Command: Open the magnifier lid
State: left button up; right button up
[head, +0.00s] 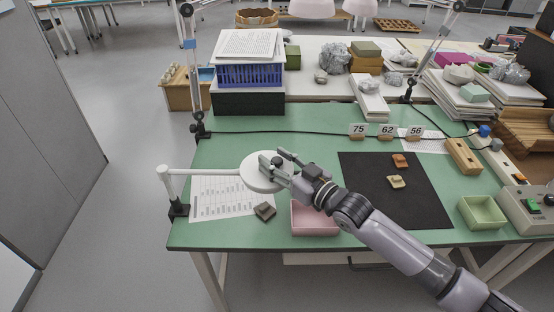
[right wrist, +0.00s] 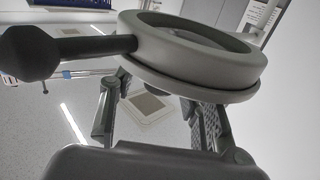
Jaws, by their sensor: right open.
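The magnifier (head: 254,178) is a white round head on a white horizontal arm, which runs left to a post at the table's left edge. Its top looks like a plain white disc in the head view, so the lid appears closed there. My right gripper (head: 273,160) is at the disc's right and far side, overlapping it in the picture. In the right wrist view, the thick grey ring of the magnifier (right wrist: 190,62) spans above and between the spread fingers of my right gripper (right wrist: 160,112). The gripper is open; contact is unclear. My left gripper is out of view.
Below the magnifier lie a printed sheet (head: 215,196) and a dark sherd (head: 265,211). A pink tray (head: 315,221) stands under my right arm. A black mat (head: 425,205) with two sherds and a green tray (head: 482,214) are to the right. A blue crate (head: 249,75) stands behind.

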jog(key=shift+c, duration=0.6)
grip_shut()
